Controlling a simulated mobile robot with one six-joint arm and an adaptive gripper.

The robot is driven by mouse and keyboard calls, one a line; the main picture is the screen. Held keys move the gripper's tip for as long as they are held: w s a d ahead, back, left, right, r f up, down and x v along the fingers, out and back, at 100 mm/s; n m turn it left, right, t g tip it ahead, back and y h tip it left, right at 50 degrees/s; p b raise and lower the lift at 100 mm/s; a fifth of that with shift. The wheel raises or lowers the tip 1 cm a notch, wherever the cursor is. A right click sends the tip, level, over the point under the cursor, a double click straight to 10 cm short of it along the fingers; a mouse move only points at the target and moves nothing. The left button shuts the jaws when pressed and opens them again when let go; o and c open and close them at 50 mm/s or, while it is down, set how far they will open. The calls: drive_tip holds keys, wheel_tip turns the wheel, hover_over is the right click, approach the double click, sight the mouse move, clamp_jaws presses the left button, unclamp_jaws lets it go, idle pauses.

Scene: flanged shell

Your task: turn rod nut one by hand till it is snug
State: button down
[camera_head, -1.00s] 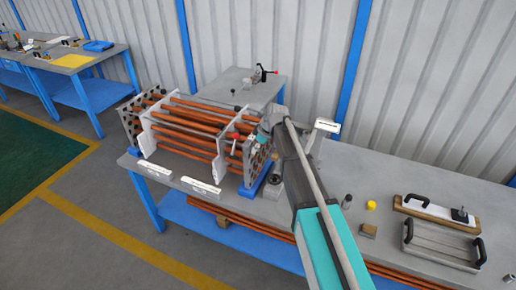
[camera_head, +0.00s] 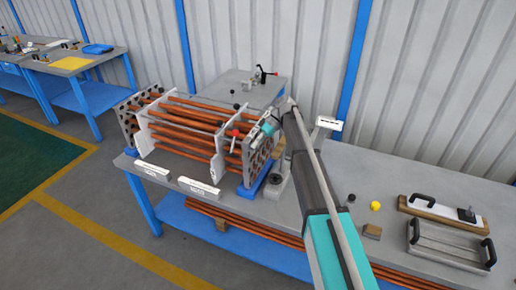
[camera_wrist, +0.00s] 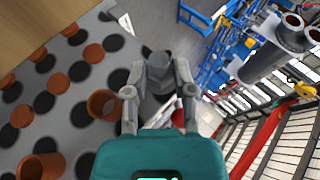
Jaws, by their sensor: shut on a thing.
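My gripper (camera_wrist: 161,72) is shut on a small grey piece, apparently rod nut one (camera_wrist: 160,60), beside the drilled end plate (camera_wrist: 62,85) in the wrist view. The fingers hide most of the piece, and its threads and seating cannot be seen. In the head view my gripper (camera_head: 270,125) is at the right end of the tube bundle (camera_head: 190,127), close to the right end plate (camera_head: 262,152). The nut itself cannot be made out there.
The bundle stands on a grey bench (camera_head: 340,165). To the right are a yellow piece (camera_head: 375,206), a small block (camera_head: 372,231) and a handled tray (camera_head: 450,245). A red-handled part (camera_head: 233,133) is close left of my gripper.

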drive_tip(key=shift+s, duration=0.1)
idle(0.3)
drive_tip(key=shift+c, duration=2.2)
unclamp_jaws()
drive_tip(key=shift+r, duration=0.25)
drive_tip(key=s+d+r+n+t+p, duration=0.3)
drive_tip(key=s+d+r+t+p, duration=0.3)
drive_tip(key=d+r+t+p, duration=0.2)
drive_tip(key=r+t+p, duration=0.1)
drive_tip(key=t+p, duration=0.1)
drive_tip(key=t, duration=0.1)
drive_tip(key=shift+s+d+t, duration=0.15)
drive_tip(key=shift+s+t, duration=0.15)
drive_tip(key=shift+s, duration=0.05)
